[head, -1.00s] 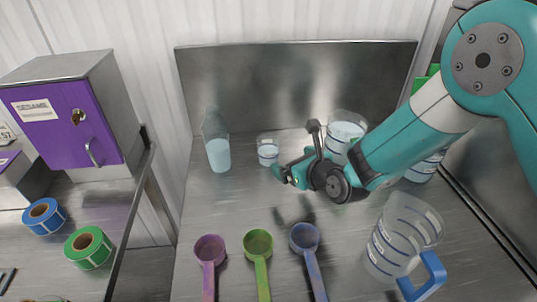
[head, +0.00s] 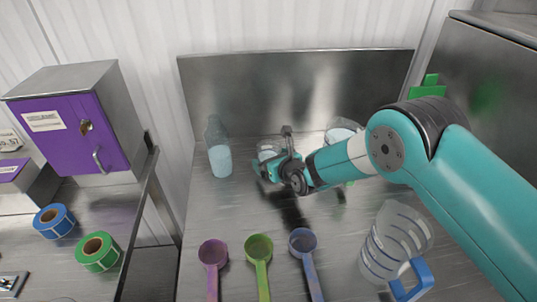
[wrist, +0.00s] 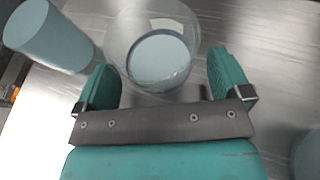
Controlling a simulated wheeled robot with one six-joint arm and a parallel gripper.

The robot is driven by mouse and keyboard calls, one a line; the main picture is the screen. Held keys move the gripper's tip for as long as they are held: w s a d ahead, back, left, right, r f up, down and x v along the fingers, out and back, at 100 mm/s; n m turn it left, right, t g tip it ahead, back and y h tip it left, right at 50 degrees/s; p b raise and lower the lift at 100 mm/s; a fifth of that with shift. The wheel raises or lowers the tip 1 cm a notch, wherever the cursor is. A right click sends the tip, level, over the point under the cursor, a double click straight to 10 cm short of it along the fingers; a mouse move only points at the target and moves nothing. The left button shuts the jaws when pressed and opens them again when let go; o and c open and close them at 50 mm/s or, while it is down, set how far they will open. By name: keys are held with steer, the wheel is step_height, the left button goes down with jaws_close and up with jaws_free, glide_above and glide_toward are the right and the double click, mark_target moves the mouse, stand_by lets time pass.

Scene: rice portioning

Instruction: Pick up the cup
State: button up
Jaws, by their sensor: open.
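The cup (head: 267,150) is a small clear vessel with pale blue contents, upright on the metal counter. In the head view my gripper (head: 263,170) is low in front of it and hides its lower part. The wrist view shows a clear round vessel, which I take to be this cup (wrist: 153,62), just ahead of the jaws, its near edge reaching between the fingertips. My gripper (wrist: 165,80) is open and empty, one teal finger to each side. I cannot tell whether a finger touches the cup.
A bottle with pale blue contents (head: 220,160) stands close on the left. A larger clear container (head: 341,128) is behind my arm. A blue-handled jug (head: 395,245) stands front right. Several scoops, one of them green (head: 259,250), lie in front. A metal panel (head: 290,90) closes the back.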

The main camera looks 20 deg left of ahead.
steer(key=shift+x, duration=0.8)
steer(key=c, duration=1)
steer(key=shift+c, duration=0.3)
steer(key=shift+r, duration=0.2)
